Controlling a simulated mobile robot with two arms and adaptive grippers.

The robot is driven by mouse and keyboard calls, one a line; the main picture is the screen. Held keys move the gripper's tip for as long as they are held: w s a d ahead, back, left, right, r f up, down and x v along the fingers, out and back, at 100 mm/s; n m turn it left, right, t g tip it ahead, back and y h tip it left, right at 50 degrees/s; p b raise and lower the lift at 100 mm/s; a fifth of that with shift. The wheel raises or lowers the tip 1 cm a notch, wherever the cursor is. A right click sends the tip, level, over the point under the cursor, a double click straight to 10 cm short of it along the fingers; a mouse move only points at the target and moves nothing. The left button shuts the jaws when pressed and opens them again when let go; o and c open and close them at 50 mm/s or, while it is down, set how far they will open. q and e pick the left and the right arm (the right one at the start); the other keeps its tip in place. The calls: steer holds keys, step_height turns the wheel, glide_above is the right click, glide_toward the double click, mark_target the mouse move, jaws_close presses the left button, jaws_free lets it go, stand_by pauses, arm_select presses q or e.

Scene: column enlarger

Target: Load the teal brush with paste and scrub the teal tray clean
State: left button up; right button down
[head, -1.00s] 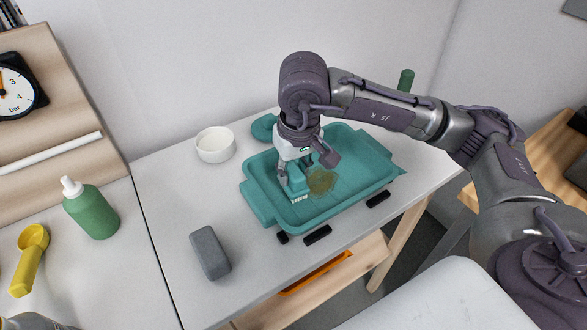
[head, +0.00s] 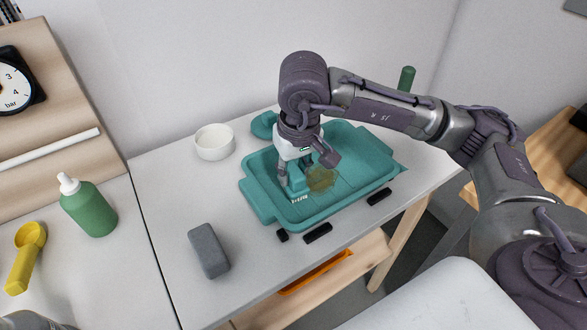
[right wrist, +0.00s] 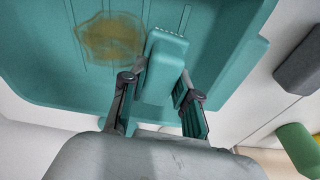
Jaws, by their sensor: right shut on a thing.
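The teal tray (head: 350,165) lies on the white table, with a yellow-brown stain (head: 322,178) on its floor. My right gripper (head: 292,182) is inside the tray and shut on the teal brush (head: 296,187), just left of the stain. In the right wrist view the brush (right wrist: 165,58) sits between the fingers, its pale bristles at the far edge, and the stain (right wrist: 110,38) lies beside it. I cannot tell whether the bristles touch the tray floor. A white bowl (head: 215,142), contents hard to see, stands behind the tray at left. My left gripper is out of view.
A grey block (head: 209,251) lies left of the tray. A green bottle (head: 89,208) and a yellow scoop (head: 26,258) are on the left surface. Black pieces (head: 318,233) lie along the tray's front. The table between block and bowl is clear.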

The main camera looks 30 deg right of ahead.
steer(key=shift+f+b, duration=0.45)
stand_by(0.5)
steer(key=shift+d+b, duration=0.4)
steer(key=shift+d, duration=0.2)
steer(key=shift+w+d+b, duration=0.15)
steer(key=shift+d+b, duration=0.55)
steer(key=shift+d, duration=0.95)
steer(key=shift+d+b, duration=0.3)
steer(key=shift+d, duration=0.1)
steer(key=shift+w+d+f+b, duration=0.1)
steer(key=shift+d+b, duration=0.25)
steer(key=shift+d, duration=0.5)
steer(key=shift+w+d+b, duration=0.1)
steer(key=shift+d+b, duration=0.2)
steer(key=shift+d, duration=0.7)
